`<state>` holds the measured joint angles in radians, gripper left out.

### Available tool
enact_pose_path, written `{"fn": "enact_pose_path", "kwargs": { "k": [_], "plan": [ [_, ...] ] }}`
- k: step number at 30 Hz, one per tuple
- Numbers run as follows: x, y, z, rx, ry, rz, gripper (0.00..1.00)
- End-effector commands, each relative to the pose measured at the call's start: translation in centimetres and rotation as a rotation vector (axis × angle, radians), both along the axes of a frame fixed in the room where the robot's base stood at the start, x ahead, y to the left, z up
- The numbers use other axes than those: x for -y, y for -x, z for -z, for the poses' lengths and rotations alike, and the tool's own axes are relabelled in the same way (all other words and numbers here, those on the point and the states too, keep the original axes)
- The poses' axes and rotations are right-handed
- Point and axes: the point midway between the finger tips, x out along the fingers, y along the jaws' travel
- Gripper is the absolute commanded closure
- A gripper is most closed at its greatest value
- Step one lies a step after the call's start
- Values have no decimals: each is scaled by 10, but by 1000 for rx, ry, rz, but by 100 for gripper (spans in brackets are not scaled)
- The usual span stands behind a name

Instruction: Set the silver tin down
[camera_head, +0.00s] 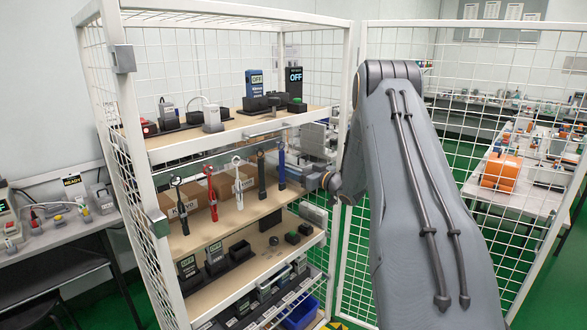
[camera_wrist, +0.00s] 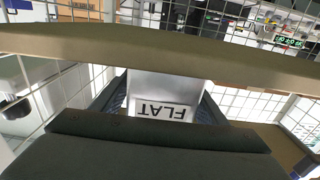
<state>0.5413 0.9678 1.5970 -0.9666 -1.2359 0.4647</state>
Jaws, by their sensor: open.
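A silver tin (camera_wrist: 165,85) with a white label reading FLAT, upside down in the picture, shows in the wrist view. It is between the two dark fingers of my gripper (camera_wrist: 161,100). The gripper is open, with a finger at each side of the tin; whether they touch it I cannot tell. A shelf board crosses in front and hides part of the tin and what it rests on. In the head view my arm reaches to the right side of the rack, and I cannot make out the tin there.
A white mesh rack (camera_head: 160,225) holds several shelves. The top shelf (camera_head: 235,125) carries testers. Clamp-like tools stand before cardboard boxes (camera_head: 235,181) on the middle shelf. Lower shelves hold dark testers and a blue bin (camera_head: 300,313). Mesh panels stand close around my arm.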

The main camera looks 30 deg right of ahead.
Motion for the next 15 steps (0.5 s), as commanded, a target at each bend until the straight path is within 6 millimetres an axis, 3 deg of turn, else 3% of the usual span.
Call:
{"fn": "enact_pose_path", "kwargs": {
  "k": [15],
  "plan": [
    [34, 89, 4, -1, -1, 3, 33]
  ]
}}
